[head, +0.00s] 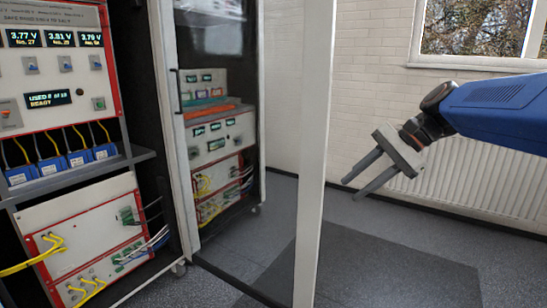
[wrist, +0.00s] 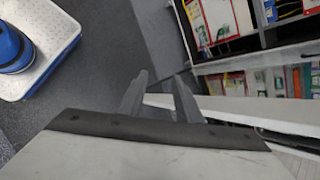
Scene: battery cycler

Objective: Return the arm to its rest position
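My gripper (head: 356,189) is in the right half of the head view, in free air in front of the white wall and the radiator. Its two grey fingers point down and to the left, apart from each other, with nothing between them. In the wrist view the gripper (wrist: 160,92) shows two spread fingers over dark floor and a pale frame edge. My gripper touches nothing that I can see.
The battery cycler cabinet (head: 70,190) stands at the left with blue cells (head: 54,165) on a shelf. Its glass door, with a white frame (head: 312,150), stands open between cabinet and gripper. A radiator (head: 470,178) lines the wall below the window. Open floor lies below the gripper.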

